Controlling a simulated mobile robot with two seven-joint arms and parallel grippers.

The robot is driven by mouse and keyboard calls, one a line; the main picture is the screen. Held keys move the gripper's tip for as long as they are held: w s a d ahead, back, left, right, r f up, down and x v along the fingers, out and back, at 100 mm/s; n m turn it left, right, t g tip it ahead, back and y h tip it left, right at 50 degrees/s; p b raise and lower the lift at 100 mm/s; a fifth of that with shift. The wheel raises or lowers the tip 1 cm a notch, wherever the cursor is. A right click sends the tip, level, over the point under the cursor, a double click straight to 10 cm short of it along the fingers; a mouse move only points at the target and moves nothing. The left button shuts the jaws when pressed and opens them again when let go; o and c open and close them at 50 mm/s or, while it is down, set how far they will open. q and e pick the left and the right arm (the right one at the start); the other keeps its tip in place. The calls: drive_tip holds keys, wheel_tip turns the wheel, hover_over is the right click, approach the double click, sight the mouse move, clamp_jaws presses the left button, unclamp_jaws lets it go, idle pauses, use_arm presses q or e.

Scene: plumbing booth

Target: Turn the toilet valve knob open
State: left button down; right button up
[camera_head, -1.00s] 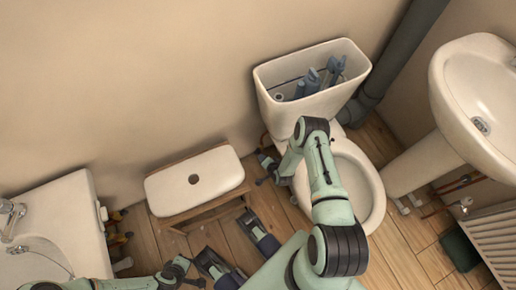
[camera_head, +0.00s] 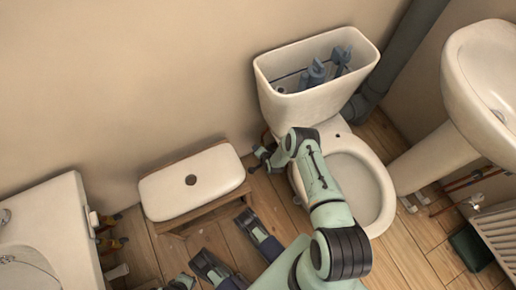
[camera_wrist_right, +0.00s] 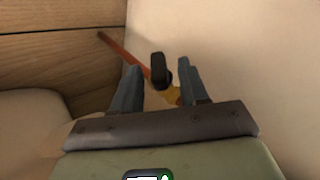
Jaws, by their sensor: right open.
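The toilet valve knob (camera_wrist_right: 158,68) is dark and narrow in the right wrist view, on a brass-coloured valve body (camera_wrist_right: 173,96) with a copper pipe (camera_wrist_right: 122,53). My right gripper (camera_wrist_right: 159,67) is open, with one finger on each side of the knob and visible gaps to it. In the head view my right gripper (camera_head: 261,157) is low by the wall, left of the toilet (camera_head: 358,185); the knob cannot be made out there. My left gripper (camera_head: 182,283) is partly cut off at the bottom edge, and its fingers are unclear.
A white-topped stool (camera_head: 210,168) stands left of my right gripper. The toilet's open cistern (camera_head: 310,102) is above it. A basin (camera_head: 45,230) is at the left and a pedestal sink (camera_head: 470,110) at the right. Some wooden floor between stool and toilet is clear.

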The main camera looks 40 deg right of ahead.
use_arm(q)
drive_tip(key=shift+s+f, duration=0.2)
drive_tip(key=shift+s, duration=0.2)
use_arm(e)
drive_tip(key=shift+w+d+f, duration=0.1)
drive_tip(key=shift+w+f, duration=0.1)
drive_tip(key=shift+w, duration=0.05)
clamp_jaws()
